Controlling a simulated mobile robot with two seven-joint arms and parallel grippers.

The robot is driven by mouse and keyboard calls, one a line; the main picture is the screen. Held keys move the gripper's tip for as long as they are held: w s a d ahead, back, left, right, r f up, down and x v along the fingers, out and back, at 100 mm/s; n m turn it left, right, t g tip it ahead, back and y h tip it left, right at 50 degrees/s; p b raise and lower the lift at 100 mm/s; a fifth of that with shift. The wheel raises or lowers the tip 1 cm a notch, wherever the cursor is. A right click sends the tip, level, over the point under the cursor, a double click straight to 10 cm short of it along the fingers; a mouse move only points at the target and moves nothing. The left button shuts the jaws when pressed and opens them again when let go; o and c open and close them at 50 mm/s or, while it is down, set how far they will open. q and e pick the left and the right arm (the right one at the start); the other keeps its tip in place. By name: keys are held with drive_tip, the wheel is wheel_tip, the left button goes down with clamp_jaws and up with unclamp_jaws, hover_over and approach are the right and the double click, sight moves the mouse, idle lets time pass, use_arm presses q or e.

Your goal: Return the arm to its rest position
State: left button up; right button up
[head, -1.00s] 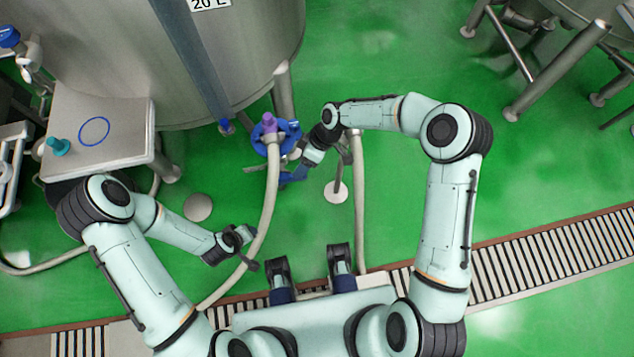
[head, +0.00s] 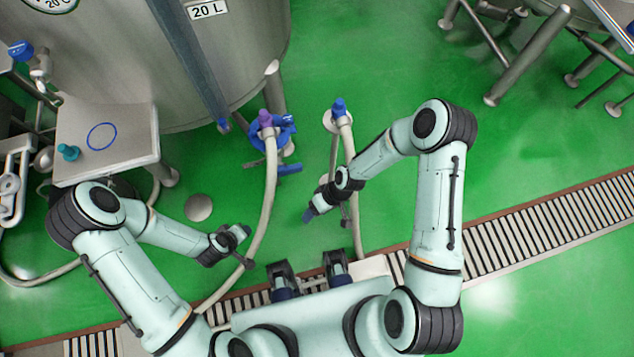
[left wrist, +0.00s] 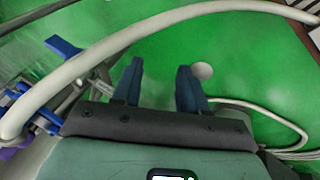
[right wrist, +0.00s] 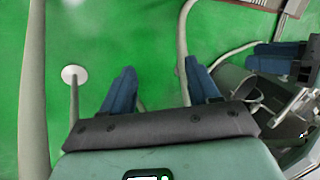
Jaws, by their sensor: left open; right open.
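My right arm is bent, and its gripper (head: 308,215) hangs over the green floor in front of my body, apart from the valve. In the right wrist view its two blue fingers (right wrist: 160,80) are spread with nothing between them. My left gripper (head: 247,250) is low at the left, close to the pale hose (head: 268,185). In the left wrist view its fingers (left wrist: 158,80) are also apart and empty, and the hose crosses beyond them. The hose's purple coupling (head: 265,118) is at the blue valve (head: 285,133) under the tank.
A steel tank (head: 130,60) stands at upper left. A second hose with a blue end (head: 338,106) rises right of the valve. A steel table (head: 125,140) holds a teal plug (head: 68,152). A drain grate (head: 540,240) crosses the floor. Green floor at right is open.

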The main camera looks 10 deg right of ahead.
drive_tip(key=shift+s+d+f+m, duration=0.15)
drive_tip(key=shift+s+m, duration=0.15)
drive_tip(key=shift+s, duration=0.3)
